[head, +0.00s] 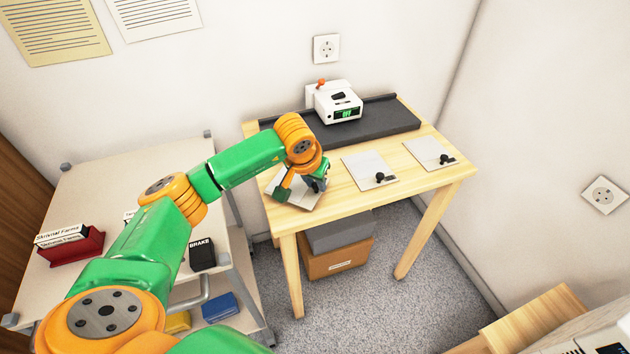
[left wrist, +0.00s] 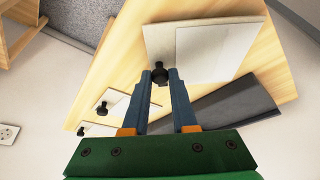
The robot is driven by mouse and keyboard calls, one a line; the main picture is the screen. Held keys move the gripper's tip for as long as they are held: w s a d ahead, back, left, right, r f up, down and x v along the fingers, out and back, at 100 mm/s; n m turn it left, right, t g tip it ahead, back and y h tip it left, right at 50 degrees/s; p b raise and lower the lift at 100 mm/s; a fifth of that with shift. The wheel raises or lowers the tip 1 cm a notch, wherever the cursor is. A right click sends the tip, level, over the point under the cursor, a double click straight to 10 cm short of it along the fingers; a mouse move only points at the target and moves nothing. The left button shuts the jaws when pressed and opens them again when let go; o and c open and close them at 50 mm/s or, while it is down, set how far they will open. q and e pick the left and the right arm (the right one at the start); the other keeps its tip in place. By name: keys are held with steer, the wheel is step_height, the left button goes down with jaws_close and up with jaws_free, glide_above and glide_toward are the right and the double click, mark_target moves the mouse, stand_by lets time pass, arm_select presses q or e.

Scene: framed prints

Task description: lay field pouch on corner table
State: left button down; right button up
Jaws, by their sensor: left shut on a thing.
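The corner table (head: 340,195) is a light wooden table against the back wall, and its top also shows in the left wrist view (left wrist: 115,80). My left gripper (head: 316,184) is over the table's left front part. In the left wrist view my left gripper (left wrist: 160,78) is shut on a small black knob at the edge of a pale flat piece, seemingly the field pouch (left wrist: 205,52). The pale piece shows partly behind the gripper in the head view (head: 300,197). I cannot tell whether it touches the table. My right gripper is not in view.
Two similar pale flat pieces with black knobs, one in the middle (head: 366,168) and one at right (head: 428,150), lie on the table. A dark grey strip (head: 385,121) runs along the back, with a white clock-like device (head: 338,103). A cart (head: 95,185) stands left; boxes (head: 338,262) sit below.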

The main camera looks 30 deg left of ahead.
arm_select(q)
steer(key=shift+f, duration=0.35)
steer(key=c, duration=0.7)
jaws_free()
steer(key=shift+f, duration=0.1)
steer(key=shift+r, duration=0.3)
steer(key=v, duration=1.1)
steer(key=shift+s+r, duration=0.2)
steer(key=shift+r, duration=0.15)
